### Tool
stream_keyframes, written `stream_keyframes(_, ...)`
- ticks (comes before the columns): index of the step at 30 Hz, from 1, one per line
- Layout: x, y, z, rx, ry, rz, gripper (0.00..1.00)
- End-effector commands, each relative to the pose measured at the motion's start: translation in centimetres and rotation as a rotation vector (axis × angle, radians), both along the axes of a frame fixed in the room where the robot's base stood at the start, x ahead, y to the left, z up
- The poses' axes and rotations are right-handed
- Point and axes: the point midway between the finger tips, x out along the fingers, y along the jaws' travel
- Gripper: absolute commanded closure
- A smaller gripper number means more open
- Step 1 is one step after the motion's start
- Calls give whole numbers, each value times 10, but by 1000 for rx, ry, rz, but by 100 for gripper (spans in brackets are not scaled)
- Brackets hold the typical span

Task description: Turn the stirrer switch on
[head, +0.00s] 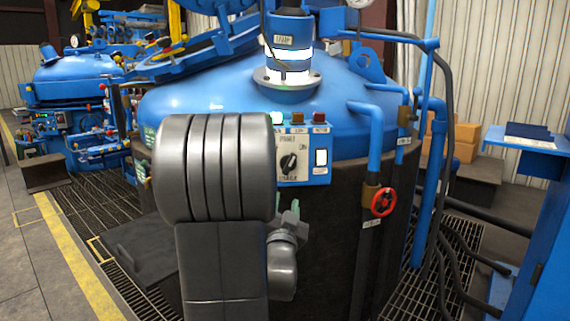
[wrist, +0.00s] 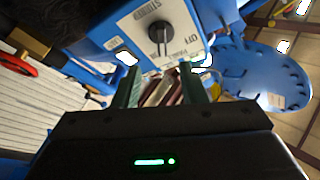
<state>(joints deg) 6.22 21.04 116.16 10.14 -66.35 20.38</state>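The stirrer switch is a black rotary knob (head: 289,162) on a white plate of the blue control box (head: 317,178) on the furnace side. It looks tilted in the head view, but I cannot tell which end is its pointer. The knob also shows in the wrist view (wrist: 160,34), where the panel appears upside down with a "STIRRER" label. My gripper (wrist: 160,72) has two green fingers spread apart with nothing between them, below the knob in that picture and apart from it. In the head view my gripper (head: 292,209) is below the box, mostly hidden by my arm.
Above the knob are a lit green lamp (head: 277,118), an amber lamp (head: 297,118) and a red lamp (head: 319,117). A lit white rectangle (head: 321,158) sits right of the knob. Blue pipes (head: 375,140) and a red valve wheel (head: 383,202) stand to the right.

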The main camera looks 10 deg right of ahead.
Motion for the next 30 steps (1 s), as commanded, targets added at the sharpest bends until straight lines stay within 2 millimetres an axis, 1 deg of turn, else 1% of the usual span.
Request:
stream_keyframes(4, 4, -3, 6, 0, -31, -5, 62)
stream_keyframes(7, 14, -6, 10, -1, -33, -6, 62)
stream_keyframes(11, 35, -12, 17, -1, -32, -6, 62)
stream_keyframes(15, 61, -20, 27, -2, -31, -5, 62)
stream_keyframes(21, 95, -29, 39, -1, -30, -5, 62)
stream_keyframes(25, 111, -34, 45, -1, -29, -5, 62)
stream_keyframes(30, 122, -37, 50, -1, -29, -5, 62)
